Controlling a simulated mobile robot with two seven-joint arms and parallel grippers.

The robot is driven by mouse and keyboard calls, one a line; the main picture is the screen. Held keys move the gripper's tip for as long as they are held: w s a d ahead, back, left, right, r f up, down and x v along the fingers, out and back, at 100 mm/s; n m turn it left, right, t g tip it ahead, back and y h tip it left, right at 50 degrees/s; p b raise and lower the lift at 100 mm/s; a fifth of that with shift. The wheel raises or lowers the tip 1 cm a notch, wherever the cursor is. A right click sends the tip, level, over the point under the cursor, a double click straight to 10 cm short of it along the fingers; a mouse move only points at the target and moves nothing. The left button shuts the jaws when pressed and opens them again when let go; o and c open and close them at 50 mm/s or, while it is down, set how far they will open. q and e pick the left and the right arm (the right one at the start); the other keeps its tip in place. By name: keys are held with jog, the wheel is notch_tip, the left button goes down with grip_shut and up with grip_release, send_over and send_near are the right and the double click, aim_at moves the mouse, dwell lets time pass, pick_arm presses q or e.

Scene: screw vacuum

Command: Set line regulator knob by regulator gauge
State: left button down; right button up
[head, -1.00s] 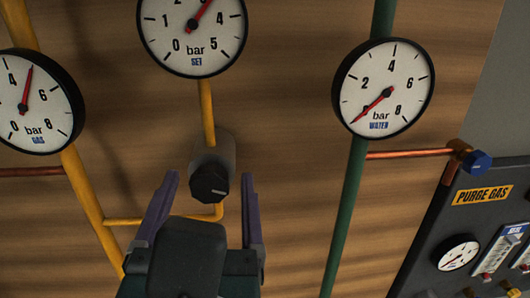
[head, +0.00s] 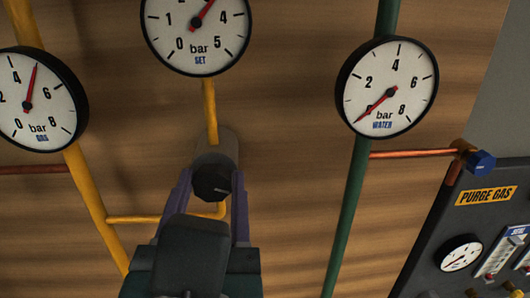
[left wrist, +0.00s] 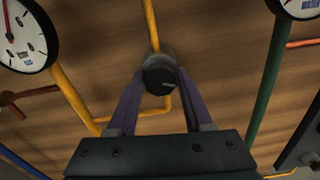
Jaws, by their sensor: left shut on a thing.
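The black regulator knob (head: 212,183) sits on a grey cylindrical body (head: 222,147) below the SET gauge. The SET gauge (head: 188,32) has a white face cut by the top edge, and its red needle points up and right, at about 3. My left gripper (head: 212,190) has its two purple fingers on either side of the knob and is shut on it. In the left wrist view the knob (left wrist: 159,80) lies between the fingertips, with a light mark on its face. My right gripper is not in view.
The GAS gauge (head: 38,112) is at left, its needle near 5. The WATER gauge (head: 387,82) is at right, its needle near 0. Yellow pipes (head: 80,195) and a green pipe (head: 347,215) run along the wooden wall. A dark PURGE GAS panel (head: 440,220) stands at lower right.

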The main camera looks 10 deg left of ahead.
pick_arm(q)
jog(key=shift+f+n+b, duration=0.2)
jog(key=shift+n+b, duration=0.4)
jog(key=shift+n, duration=0.6)
jog(key=shift+r, duration=0.15)
jog(key=shift+c, duration=1.5)
grip_release()
jog(key=shift+s, duration=0.1)
jog(key=v, duration=0.9)
jog(key=shift+s, duration=0.4)
jog(key=shift+r, duration=0.1)
